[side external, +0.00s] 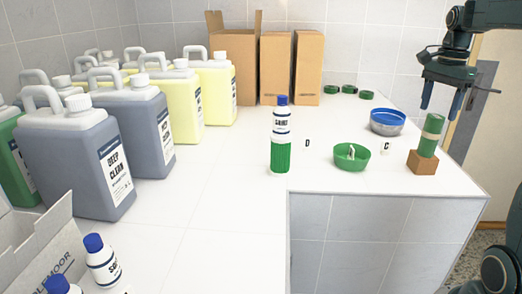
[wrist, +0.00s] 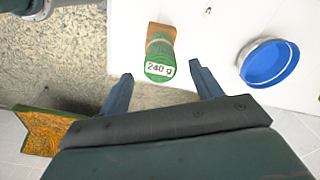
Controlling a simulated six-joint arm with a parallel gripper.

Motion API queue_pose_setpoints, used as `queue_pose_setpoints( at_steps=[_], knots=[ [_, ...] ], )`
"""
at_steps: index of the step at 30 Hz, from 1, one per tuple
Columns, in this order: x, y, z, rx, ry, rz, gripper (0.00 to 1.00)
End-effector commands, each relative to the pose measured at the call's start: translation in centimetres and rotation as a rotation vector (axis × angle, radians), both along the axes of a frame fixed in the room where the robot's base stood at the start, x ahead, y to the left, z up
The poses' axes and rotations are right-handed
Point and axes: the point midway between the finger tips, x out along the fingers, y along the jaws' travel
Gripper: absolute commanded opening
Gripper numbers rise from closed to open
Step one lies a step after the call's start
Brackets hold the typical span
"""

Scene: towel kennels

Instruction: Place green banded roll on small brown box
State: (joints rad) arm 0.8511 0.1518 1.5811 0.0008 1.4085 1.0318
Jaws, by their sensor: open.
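The green banded roll (side external: 431,135) has a pale band around it. It stands on top of the small brown box (side external: 422,162) near the right end of the white counter, leaning slightly. In the wrist view the roll (wrist: 160,64) shows its end with a "240 g" label, and part of the brown box (wrist: 161,31) shows behind it. My gripper (side external: 442,103) is open and empty, above the roll in the side view. In the wrist view my gripper's two fingers (wrist: 161,81) are apart, with the roll beyond the gap between them. Nothing is in its jaws.
A blue-lined bowl (side external: 387,121) and a green bowl (side external: 351,156) stand left of the box. A blue-capped bottle (side external: 282,125) stands in a green sleeve. Large jugs (side external: 100,155) and tall cardboard boxes (side external: 277,68) fill the left and back. The counter edge is close to the box.

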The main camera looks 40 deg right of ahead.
Motion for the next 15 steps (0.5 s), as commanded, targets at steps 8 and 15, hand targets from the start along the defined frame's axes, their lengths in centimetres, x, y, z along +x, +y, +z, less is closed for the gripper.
queue_pose_setpoints(
  at_steps=[8,15],
  knots=[
    [0.0,0.0,3.5,-0.001,-0.001,0.0,0.65],
    [0.0,0.0,4.7,0.0,0.0,0.0,0.65]
  ],
)
